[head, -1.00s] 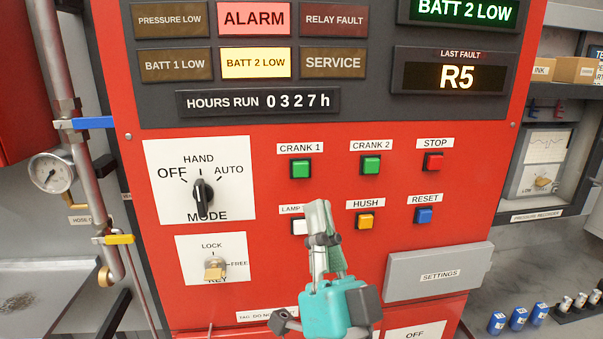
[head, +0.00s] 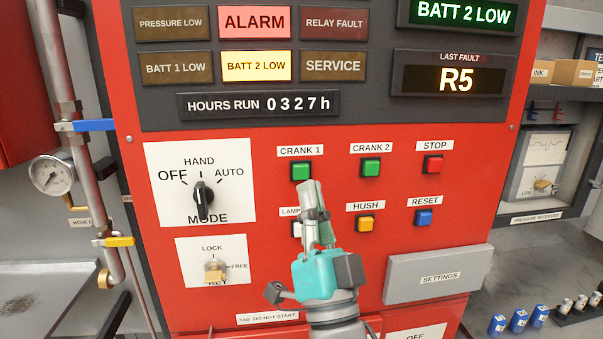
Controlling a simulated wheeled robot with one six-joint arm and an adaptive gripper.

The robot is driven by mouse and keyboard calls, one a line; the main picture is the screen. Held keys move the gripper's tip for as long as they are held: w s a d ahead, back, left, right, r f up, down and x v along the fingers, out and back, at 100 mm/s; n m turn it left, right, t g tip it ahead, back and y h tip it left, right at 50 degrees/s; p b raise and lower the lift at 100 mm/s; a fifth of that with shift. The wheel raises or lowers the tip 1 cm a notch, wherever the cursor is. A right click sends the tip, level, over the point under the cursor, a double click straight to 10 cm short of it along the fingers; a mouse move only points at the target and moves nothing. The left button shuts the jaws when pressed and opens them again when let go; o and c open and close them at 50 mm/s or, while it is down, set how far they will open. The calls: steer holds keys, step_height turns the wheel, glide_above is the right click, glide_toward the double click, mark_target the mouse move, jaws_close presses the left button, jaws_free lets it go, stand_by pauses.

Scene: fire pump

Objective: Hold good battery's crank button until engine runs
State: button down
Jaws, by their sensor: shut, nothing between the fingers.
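The green CRANK 1 button (head: 300,171) and the green CRANK 2 button (head: 371,167) sit side by side on the red panel. The BATT 2 LOW lamp (head: 256,66) is lit yellow and the BATT 1 LOW lamp (head: 177,68) is dark. A display (head: 462,14) also reads BATT 2 LOW in green. My gripper (head: 308,184) is shut and empty, with its tips just below CRANK 1 in the picture. I cannot tell whether they touch the panel. The gripper partly hides the white LAMP button (head: 297,229). The mode switch (head: 202,200) appears to point at HAND.
The red STOP button (head: 433,164), yellow HUSH button (head: 365,223) and blue RESET button (head: 423,217) are to the right of my gripper. The ALARM lamp (head: 254,22) is lit red. A key (head: 214,271) and a grey SETTINGS cover (head: 438,274) are lower down.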

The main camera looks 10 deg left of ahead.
steer(key=shift+w+a, duration=0.2)
steer(key=shift+w, duration=0.45)
steer(key=shift+w+a, duration=0.2)
steer(key=shift+w, duration=0.5)
steer(key=shift+w+a, duration=0.2)
steer(key=shift+w, duration=0.45)
steer(key=shift+w, duration=0.1)
steer(key=shift+w+a, duration=0.1)
steer(key=shift+w, duration=0.2)
steer(key=shift+w+a, duration=0.15)
steer(key=shift+w, duration=0.35)
stand_by(2.1)
stand_by(0.3)
steer(key=shift+s+d, duration=0.25)
steer(key=shift+s, duration=0.65)
steer(key=shift+s+d, duration=0.25)
steer(key=shift+s, duration=0.55)
steer(key=shift+s+d, duration=0.2)
steer(key=shift+s, duration=0.6)
steer(key=shift+s+d, duration=0.25)
steer(key=shift+s, duration=0.55)
